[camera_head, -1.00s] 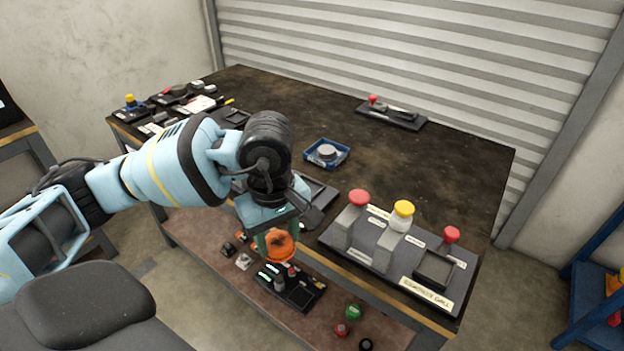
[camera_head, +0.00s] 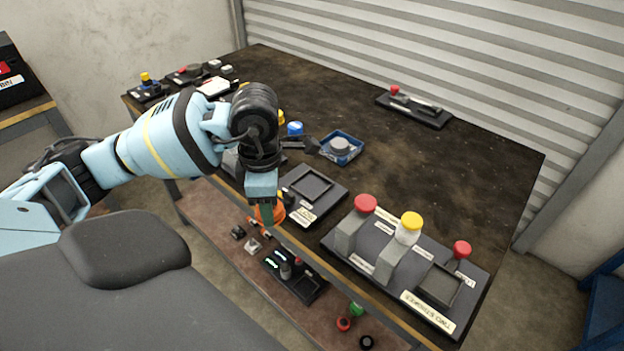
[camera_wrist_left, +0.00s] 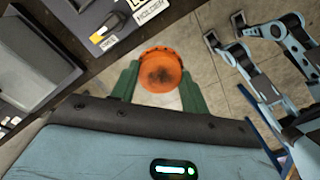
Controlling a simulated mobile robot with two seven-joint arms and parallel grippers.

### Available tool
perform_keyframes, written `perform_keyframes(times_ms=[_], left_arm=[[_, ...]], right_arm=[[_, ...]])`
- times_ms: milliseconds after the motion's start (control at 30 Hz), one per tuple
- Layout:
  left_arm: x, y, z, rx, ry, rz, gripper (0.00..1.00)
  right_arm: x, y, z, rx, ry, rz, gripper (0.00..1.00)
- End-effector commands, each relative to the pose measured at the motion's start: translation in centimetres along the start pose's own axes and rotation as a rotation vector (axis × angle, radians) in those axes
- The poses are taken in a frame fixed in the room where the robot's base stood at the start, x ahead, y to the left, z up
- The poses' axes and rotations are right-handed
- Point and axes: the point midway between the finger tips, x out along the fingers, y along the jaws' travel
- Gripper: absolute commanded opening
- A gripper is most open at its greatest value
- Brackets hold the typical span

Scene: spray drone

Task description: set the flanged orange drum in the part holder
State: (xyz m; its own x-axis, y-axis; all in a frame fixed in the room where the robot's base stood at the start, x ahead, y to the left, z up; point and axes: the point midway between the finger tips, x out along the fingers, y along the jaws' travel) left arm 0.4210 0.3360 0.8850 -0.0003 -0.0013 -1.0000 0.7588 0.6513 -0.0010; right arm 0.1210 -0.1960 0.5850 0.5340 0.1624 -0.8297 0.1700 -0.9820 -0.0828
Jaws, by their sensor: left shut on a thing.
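The orange drum (camera_head: 279,213) is held in my left gripper (camera_head: 268,212), just off the table's front edge. In the left wrist view the drum (camera_wrist_left: 158,66) shows a round orange face with a dark, worn middle, between the two green fingers of my left gripper (camera_wrist_left: 158,85). In the head view a finger partly hides the drum. The part holder (camera_head: 334,188) is a black plate with a square recess and a white label, right of the drum on the table's front edge; its recess looks empty. My right gripper is not in view.
A black panel (camera_head: 385,279) with red and yellow knobs stands right of the holder. A blue tray (camera_head: 340,158) with a grey round part is behind it. A lower shelf (camera_head: 218,222) with small parts lies below. The table's back middle is clear.

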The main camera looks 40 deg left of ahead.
Motion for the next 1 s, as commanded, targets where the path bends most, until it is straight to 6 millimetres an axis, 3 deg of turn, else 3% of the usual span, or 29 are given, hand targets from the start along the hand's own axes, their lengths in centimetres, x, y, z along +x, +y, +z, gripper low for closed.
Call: perform_keyframes(times_ms=[600,800,1000], left_arm=[[1.0,9.2,6.6,-0.001,-0.002,-0.001,0.23],[1.2,11.3,8.0,0.000,-0.002,0.000,0.23],[1.3,11.8,8.3,0.002,-0.001,0.001,0.23]], right_arm=[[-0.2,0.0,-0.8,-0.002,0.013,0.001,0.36],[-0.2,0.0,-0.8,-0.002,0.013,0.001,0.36],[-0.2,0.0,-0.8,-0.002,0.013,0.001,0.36]])
